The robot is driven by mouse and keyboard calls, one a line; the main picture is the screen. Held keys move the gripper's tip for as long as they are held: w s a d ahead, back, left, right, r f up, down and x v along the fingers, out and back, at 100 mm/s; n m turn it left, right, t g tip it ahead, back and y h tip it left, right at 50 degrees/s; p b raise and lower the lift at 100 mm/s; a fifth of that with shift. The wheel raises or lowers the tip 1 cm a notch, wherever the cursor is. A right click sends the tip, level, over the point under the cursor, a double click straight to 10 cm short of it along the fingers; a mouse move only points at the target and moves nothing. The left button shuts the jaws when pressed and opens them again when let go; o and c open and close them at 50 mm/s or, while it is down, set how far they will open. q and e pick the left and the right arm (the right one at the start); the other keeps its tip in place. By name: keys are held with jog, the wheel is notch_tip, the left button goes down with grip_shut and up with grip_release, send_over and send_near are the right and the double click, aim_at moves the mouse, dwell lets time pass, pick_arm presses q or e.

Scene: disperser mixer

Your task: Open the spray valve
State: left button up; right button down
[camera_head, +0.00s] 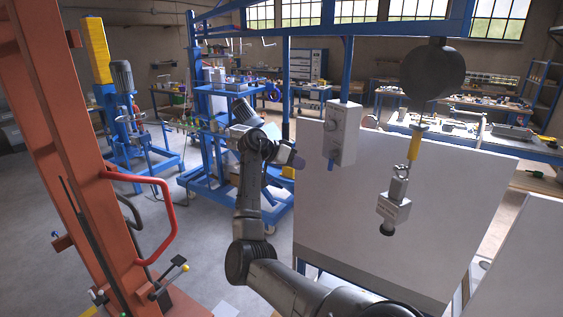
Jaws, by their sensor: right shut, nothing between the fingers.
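No part is clearly recognisable as the spray valve; it may be hidden or too small to tell. A light grey box with round knobs (342,132) hangs on a blue post, right of my right gripper. My right gripper (297,161) is at the end of the dark arm that rises from the bottom middle. It is shut and empty, apart from the box, and its fingertips are small and dark. A grey block with a black knob (395,210) hangs below a yellow handle farther right. My left gripper is not in view.
An orange column with a red handle (168,215) stands at the left. A large pale panel (400,260) stands behind my right arm. A blue wheeled frame (265,212) is behind the arm. Open grey floor (215,255) lies between column and arm.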

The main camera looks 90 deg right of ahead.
jog(key=shift+w+r, duration=0.1)
jog(key=shift+w, duration=1.45)
